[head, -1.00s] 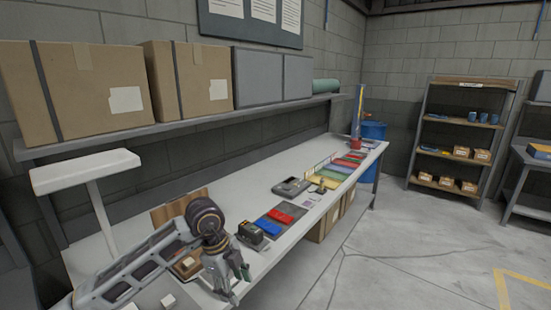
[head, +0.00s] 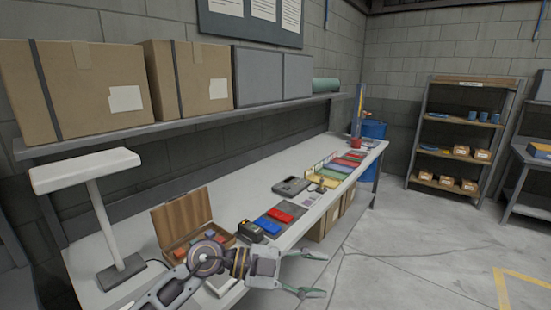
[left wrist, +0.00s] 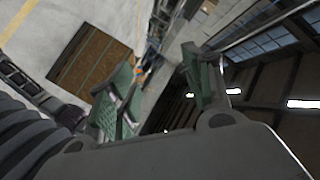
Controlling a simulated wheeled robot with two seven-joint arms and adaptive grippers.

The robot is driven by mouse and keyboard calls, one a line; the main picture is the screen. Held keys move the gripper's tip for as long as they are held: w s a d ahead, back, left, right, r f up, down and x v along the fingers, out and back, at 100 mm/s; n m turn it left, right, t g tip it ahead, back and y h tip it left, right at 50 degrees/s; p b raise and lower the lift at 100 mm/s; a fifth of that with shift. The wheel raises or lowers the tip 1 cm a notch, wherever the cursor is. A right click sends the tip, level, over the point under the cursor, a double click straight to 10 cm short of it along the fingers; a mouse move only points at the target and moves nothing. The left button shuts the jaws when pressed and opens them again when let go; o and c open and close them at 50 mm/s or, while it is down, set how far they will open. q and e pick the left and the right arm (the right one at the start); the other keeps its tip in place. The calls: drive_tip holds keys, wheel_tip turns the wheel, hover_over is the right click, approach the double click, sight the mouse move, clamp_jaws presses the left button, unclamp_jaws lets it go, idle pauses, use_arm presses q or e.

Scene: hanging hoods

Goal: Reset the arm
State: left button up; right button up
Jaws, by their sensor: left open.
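My left gripper (head: 313,274) is open and empty in the head view. It hangs beyond the front edge of the workbench (head: 230,190), over the concrete floor, with its fingers pointing right. In the left wrist view its two green-padded fingers (left wrist: 160,88) are spread apart with nothing between them. My left arm comes in from the bottom of the head view. My right gripper shows in neither view.
An open wooden box (head: 183,222) holding small blocks stands on the bench behind my arm. A white lamp (head: 85,171), a blue tray (head: 267,225) and a red tray (head: 280,215) are also there. Open floor (head: 400,260) lies to the right.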

use_arm(q)
drive_tip(key=w+a+r+n+t+h, duration=0.4)
drive_tip(key=w+a+r+n+t, duration=0.3)
drive_tip(key=r+n+t, duration=0.55)
drive_tip(key=w+a+f+n+t+y, duration=0.4)
drive_tip(key=a+f+n+t+y, duration=0.2)
drive_tip(key=a+n+t+y, duration=0.4)
drive_tip(key=s+a+f+n+g+y, duration=0.1)
drive_tip(key=a+f+n+g+y, duration=0.15)
drive_tip(key=a+f+y, duration=0.4)
drive_tip(key=s+a+f+n+g+y, duration=0.15)
drive_tip(key=a+f+g+y, duration=0.25)
drive_tip(key=f, duration=0.6)
drive_tip(key=s+a+f+m+g, duration=0.25)
drive_tip(key=s+f+g, duration=0.95)
drive_tip(key=s+f, duration=0.8)
drive_tip(key=s+a+f+g, duration=0.1)
drive_tip(key=s+f, duration=0.1)
drive_tip(key=f, duration=1.4)
drive_tip(key=s+f+g, duration=0.1)
drive_tip(key=s+f, duration=0.1)
drive_tip(key=f, duration=1.5)
drive_tip(key=s+a+f, duration=0.2)
drive_tip(key=s+f, duration=0.7)
drive_tip(key=s, duration=0.1)
drive_tip(key=s+a+f, duration=0.3)
drive_tip(key=s+f, duration=0.6)
drive_tip(key=s, duration=0.2)
drive_tip(key=shift+a+f+g, duration=0.2)
drive_tip(key=shift+f+g, duration=0.1)
